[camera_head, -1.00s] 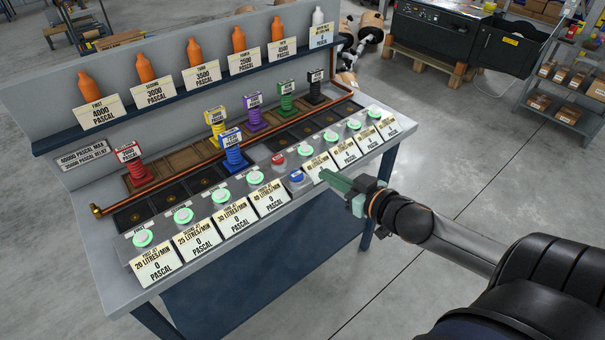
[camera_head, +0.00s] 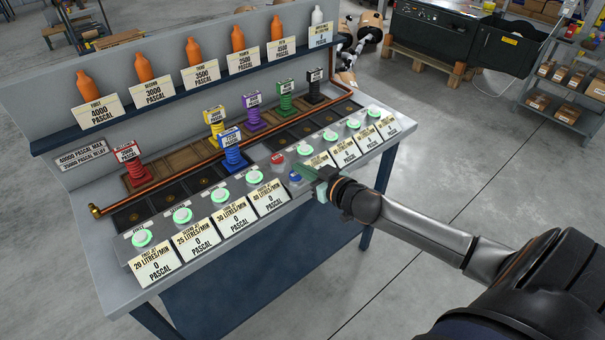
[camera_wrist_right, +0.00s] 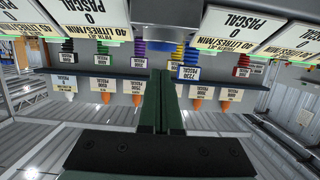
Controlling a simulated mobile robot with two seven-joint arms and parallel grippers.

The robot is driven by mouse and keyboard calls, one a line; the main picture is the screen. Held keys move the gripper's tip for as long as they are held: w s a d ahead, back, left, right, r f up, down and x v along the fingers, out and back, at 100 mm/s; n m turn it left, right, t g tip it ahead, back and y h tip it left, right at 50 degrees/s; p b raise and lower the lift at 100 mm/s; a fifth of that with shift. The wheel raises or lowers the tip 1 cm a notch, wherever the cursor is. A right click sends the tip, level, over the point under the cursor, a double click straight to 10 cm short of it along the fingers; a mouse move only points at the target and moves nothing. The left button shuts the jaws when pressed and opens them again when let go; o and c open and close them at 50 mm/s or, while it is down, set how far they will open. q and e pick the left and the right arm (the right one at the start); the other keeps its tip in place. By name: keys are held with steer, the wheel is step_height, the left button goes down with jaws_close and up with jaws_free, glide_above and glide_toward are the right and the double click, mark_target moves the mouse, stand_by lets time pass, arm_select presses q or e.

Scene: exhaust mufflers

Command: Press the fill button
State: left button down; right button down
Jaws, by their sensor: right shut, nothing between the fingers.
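A blue button (camera_head: 295,177) and a red button (camera_head: 277,158) sit in the middle of the bench's front strip. Their small labels are too small to read, so I cannot tell which is the fill button. My right gripper (camera_head: 310,173) is shut and empty, with its green fingertips just right of the blue button. I cannot tell whether they touch it. The closed fingers (camera_wrist_right: 160,98) also show in the right wrist view, pointing toward the panel. My left gripper is not in view.
Green-lit round buttons (camera_head: 254,177) line the strip on both sides, above pressure placards (camera_head: 233,217). Coloured spring valves (camera_head: 232,150) stand behind, along a copper pipe (camera_head: 188,173). Orange bottles (camera_head: 194,52) stand on the upper shelf.

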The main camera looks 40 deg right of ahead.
mark_target(300, 179)
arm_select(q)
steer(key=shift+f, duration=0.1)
arm_select(e)
steer(key=shift+f, duration=0.8)
